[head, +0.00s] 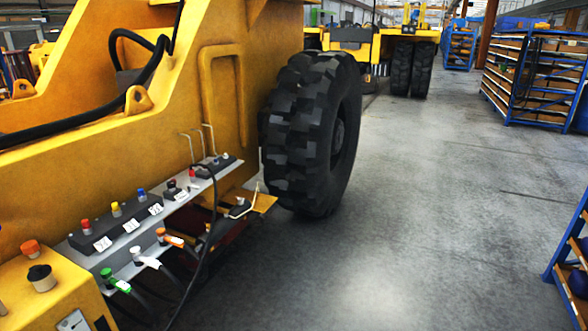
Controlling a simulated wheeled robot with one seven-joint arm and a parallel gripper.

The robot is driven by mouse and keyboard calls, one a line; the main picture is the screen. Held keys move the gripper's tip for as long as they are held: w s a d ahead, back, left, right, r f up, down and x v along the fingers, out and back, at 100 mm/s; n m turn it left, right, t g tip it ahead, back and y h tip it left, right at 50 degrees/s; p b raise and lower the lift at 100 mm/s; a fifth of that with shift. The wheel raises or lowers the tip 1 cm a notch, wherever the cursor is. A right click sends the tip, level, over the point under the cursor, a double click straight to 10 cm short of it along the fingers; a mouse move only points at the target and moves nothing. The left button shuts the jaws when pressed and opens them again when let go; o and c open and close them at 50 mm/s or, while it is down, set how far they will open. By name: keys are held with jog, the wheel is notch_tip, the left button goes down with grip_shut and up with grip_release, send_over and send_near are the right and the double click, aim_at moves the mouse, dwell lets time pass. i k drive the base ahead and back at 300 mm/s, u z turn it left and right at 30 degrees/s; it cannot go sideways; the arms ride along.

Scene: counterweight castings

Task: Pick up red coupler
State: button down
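Several small red parts show in the head view at lower left, and I cannot tell which is the red coupler. A red-topped fitting (86,226) sits on the upper grey ledge (99,260) of the yellow machine. Another small red piece (192,175) is farther along that ledge. A green coupler (116,282) is nearer. My gripper is not in view.
The yellow machine (215,30) fills the left, with a big black tyre (310,135) beside the ledge. A black cable (208,225) hangs in front of the ledge. A yellow box (50,290) with knobs is nearest. Grey floor (430,210) is open at right, with blue racks (530,75) beyond.

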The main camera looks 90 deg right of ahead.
aim_at(191, 171)
jog(key=z, duration=2.7)
jog(key=i, duration=3.65)
jog(key=u, duration=3.8)
